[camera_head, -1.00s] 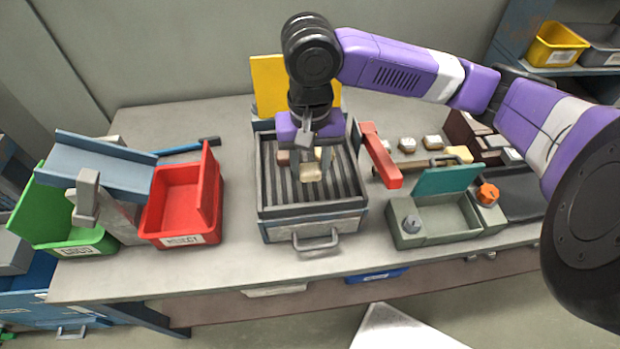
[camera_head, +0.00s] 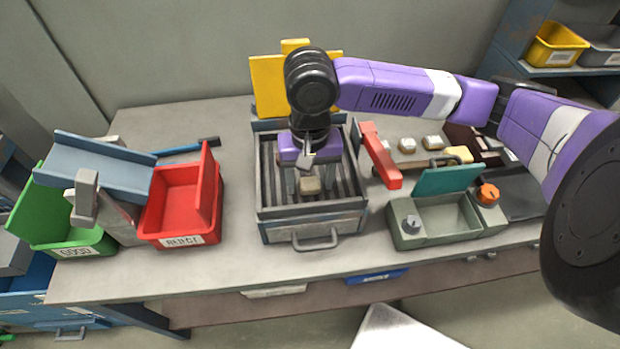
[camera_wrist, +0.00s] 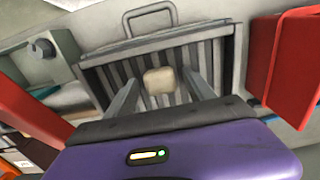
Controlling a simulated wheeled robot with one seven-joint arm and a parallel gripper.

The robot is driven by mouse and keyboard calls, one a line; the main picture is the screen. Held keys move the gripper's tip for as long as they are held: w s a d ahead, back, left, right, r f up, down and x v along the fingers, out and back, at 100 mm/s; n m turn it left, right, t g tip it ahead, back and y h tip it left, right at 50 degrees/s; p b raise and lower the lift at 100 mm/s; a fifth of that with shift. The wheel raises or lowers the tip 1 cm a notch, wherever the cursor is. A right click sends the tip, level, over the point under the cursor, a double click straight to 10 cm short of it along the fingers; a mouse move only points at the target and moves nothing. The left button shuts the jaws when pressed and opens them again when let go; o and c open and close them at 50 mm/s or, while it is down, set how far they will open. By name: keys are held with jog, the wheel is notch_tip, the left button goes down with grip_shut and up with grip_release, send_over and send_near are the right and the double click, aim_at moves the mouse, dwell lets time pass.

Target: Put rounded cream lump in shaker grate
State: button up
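The rounded cream lump (camera_head: 310,186) is over the dark bars of the shaker grate (camera_head: 268,185) and appears to rest on them. In the wrist view the lump (camera_wrist: 159,80) sits between the two fingers, with a narrow gap on each side. My gripper (camera_head: 310,180) points down into the grate tray, its fingers spread around the lump. The fingers (camera_wrist: 161,76) look open in the wrist view. The grate (camera_wrist: 205,58) shows behind them, with its handle beyond. The lump's underside is hidden.
A red bin (camera_head: 180,200) stands left of the grate, with a green bin (camera_head: 50,215) farther left. A red bar (camera_head: 380,155) and a grey-green box (camera_head: 435,220) are close on the right. Several pale lumps (camera_head: 433,142) lie behind it. A yellow panel (camera_head: 268,85) stands behind the grate.

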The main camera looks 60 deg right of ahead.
aim_at(310, 182)
notch_tip(310, 182, up, 12)
jog(key=shift+r, duration=0.2)
dwell(0.6)
dwell(0.5)
